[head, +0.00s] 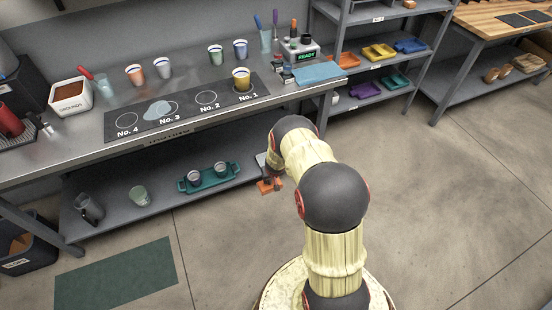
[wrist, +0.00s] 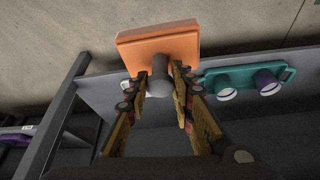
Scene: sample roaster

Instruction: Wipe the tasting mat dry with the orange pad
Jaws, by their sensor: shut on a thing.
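My gripper (wrist: 162,85) is shut on the grey handle of the orange pad (wrist: 158,42) in the wrist view. In the head view the orange pad (head: 269,186) hangs beyond my arm, in front of the lower shelf and below the counter's front edge. The dark tasting mat (head: 186,108) lies on the steel counter, with circles marked No. 1 to No. 4. A pale blue-grey wet patch (head: 161,110) covers the No. 3 circle. A yellow-brown cup (head: 241,79) stands at No. 1.
Several cups stand behind the mat, including an orange one (head: 135,74). A white grounds bin (head: 71,97) is at the left. A blue cloth (head: 319,74) lies at the counter's right end. A teal tray (head: 209,178) with cups sits on the lower shelf.

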